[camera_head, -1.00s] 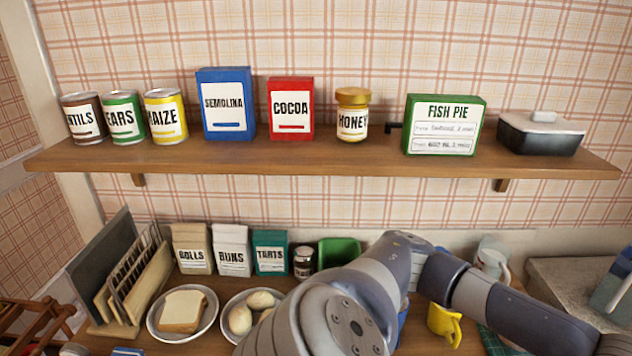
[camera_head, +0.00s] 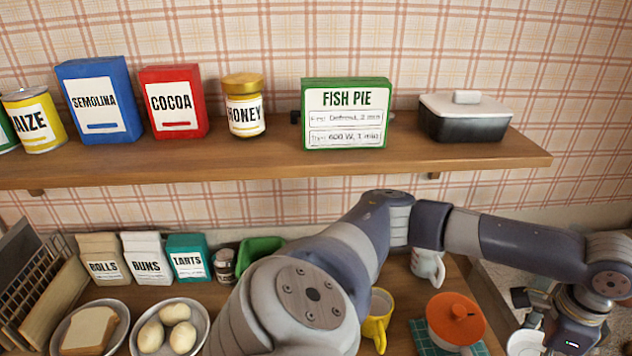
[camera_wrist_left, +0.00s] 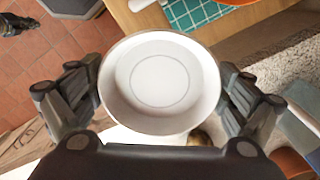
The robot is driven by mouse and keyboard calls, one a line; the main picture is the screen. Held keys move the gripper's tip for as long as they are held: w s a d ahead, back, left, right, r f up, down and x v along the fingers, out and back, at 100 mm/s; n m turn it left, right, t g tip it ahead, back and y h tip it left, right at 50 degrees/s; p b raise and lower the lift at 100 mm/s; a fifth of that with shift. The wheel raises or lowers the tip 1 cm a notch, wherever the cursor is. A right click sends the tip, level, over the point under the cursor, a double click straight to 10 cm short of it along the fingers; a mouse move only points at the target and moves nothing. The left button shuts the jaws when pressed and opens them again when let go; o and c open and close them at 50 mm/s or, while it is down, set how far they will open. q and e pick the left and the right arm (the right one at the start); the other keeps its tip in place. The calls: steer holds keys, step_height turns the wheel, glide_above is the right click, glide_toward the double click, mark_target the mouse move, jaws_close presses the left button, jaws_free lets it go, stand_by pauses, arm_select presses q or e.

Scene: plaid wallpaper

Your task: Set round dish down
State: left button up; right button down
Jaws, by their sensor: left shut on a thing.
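The round dish (camera_wrist_left: 162,82) is white and shallow, seen from above in the left wrist view. My left gripper (camera_wrist_left: 160,95) is shut on it, with a finger at each side of its rim. In the head view the dish (camera_head: 525,343) shows partly at the bottom right edge, beside my left gripper (camera_head: 548,325). The dish looks empty. What lies directly under it is mostly hidden. My right gripper is not in view.
An orange lidded pot (camera_head: 455,318) on a teal checked mat (camera_head: 422,338) and a yellow mug (camera_head: 377,325) stand left of the dish. A speckled grey worktop (camera_wrist_left: 285,48) lies at right. A wooden shelf (camera_head: 240,160) with groceries spans above.

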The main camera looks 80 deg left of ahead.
arm_select(q)
steer(key=shift+s+d, duration=0.1)
steer(key=shift+s, duration=0.05)
steer(key=shift+s+f, duration=0.1)
steer(key=shift+f, duration=0.25)
step_height(320, 180, down, 5)
steer(key=shift+f+p, duration=0.1)
steer(key=shift+p, duration=0.35)
steer(key=shift+f, duration=0.3)
step_height(320, 180, down, 3)
steer(key=shift+f+p, duration=0.1)
steer(key=shift+p, duration=0.2)
steer(key=shift+f, duration=0.2)
steer(key=o, duration=0.7)
steer(key=shift+o, duration=0.2)
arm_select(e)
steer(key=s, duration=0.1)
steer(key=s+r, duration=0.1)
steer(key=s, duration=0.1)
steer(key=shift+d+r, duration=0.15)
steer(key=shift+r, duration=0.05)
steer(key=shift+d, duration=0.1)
